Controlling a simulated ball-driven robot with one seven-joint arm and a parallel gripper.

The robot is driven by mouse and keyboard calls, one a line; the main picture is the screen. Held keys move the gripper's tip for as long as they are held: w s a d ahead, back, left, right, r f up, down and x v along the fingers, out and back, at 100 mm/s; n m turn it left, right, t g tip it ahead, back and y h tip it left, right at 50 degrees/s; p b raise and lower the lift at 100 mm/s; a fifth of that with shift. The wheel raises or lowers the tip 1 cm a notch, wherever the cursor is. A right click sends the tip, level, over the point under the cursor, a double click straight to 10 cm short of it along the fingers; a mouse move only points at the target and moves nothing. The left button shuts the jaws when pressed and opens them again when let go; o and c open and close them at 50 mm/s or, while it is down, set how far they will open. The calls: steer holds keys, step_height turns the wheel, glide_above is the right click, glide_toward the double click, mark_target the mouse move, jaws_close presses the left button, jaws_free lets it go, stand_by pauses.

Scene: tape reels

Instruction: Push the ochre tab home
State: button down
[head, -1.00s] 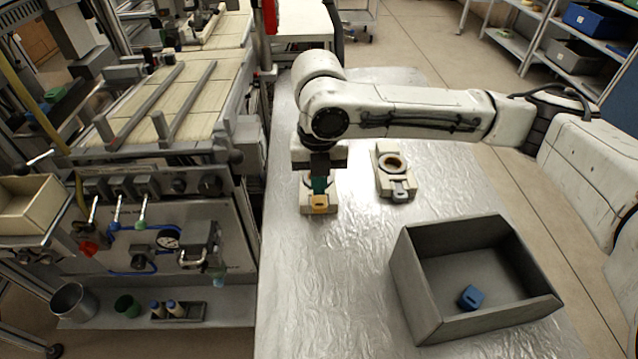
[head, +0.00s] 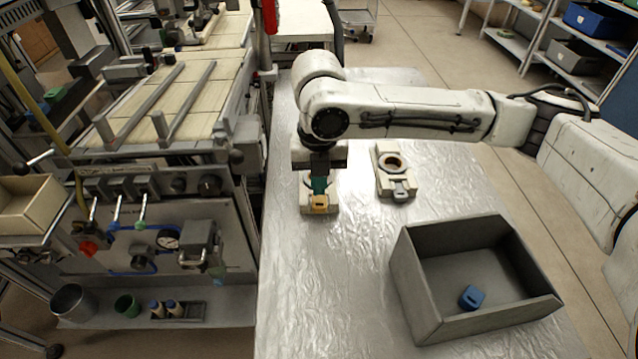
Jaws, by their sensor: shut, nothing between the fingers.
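The ochre tab (head: 320,204) is at the near end of a pale block (head: 306,209) on the metal-topped table. My gripper (head: 319,187) points down over this block, right behind the tab. A teal-green piece shows at its tips, and I cannot tell whether it touches the tab. The gripper is shut with nothing held. It hides most of the block's far part, and how far in the tab sits is unclear.
A second pale block (head: 383,184) with a dark ring and a grey tab (head: 400,190) stands to the right. A grey open bin (head: 420,290) holding a blue piece (head: 471,297) stands at the front right. The table's front left is clear.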

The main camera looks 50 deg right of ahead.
steer(key=shift+f+b, duration=0.4)
steer(key=shift+f, duration=0.5)
stand_by(1.3)
step_height(320, 180, up, 7)
steer(key=p, duration=0.6)
stand_by(0.5)
